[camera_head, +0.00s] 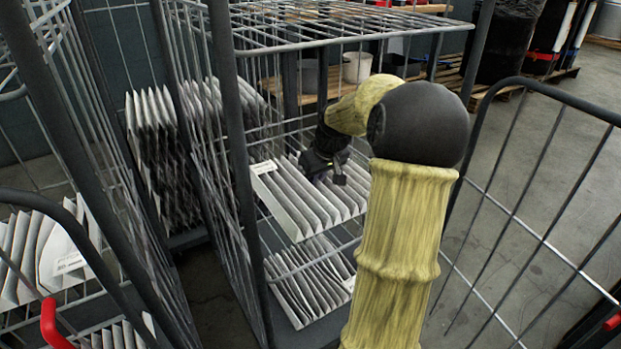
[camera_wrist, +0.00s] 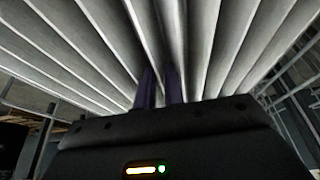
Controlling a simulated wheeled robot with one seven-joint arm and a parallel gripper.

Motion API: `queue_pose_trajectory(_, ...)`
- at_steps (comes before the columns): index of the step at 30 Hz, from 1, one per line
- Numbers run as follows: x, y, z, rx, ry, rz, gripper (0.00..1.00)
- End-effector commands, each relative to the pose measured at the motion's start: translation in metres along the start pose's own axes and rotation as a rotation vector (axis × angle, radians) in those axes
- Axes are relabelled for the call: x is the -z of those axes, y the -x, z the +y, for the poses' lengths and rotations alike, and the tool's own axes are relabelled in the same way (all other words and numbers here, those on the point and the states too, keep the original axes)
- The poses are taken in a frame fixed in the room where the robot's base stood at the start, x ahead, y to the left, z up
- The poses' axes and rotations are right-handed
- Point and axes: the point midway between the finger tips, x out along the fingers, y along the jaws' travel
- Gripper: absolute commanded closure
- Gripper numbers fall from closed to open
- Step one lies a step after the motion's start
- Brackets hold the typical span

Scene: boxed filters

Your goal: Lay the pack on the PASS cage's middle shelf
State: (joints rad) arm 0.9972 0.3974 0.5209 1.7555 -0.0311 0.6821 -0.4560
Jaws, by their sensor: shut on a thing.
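The pack, a white pleated filter with a label on its left end (camera_head: 300,203), is inside the middle wire cage (camera_head: 228,120), at mid height below the top wire shelf (camera_head: 345,38). My gripper (camera_head: 328,172) is at the pack's upper right edge, partly hidden by my arm. In the wrist view the two dark purple fingers (camera_wrist: 159,88) are closed on a pleat of the pack (camera_wrist: 215,45), which fills the upper picture. Whether the pack touches the shelf wires under it cannot be told. No PASS sign is readable.
A similar pleated pack (camera_head: 312,283) lies lower in the same cage. A cage to the left holds more pleated packs (camera_head: 55,250). Dark posts and wire sides stand close around the pack. An open wire gate (camera_head: 540,210) is at right, with bare floor behind it.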

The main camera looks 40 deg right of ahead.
Motion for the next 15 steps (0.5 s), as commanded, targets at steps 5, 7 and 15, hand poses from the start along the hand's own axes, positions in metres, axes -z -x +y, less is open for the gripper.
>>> queue_pose_trajectory(5,0.0011,-0.0030,-0.0055,0.005,0.009,-0.001,1.00)
queue_pose_trajectory(7,0.0012,-0.0041,-0.0066,0.005,0.011,-0.001,1.00)
queue_pose_trajectory(15,0.0013,-0.0053,-0.0080,0.006,0.014,0.000,1.00)
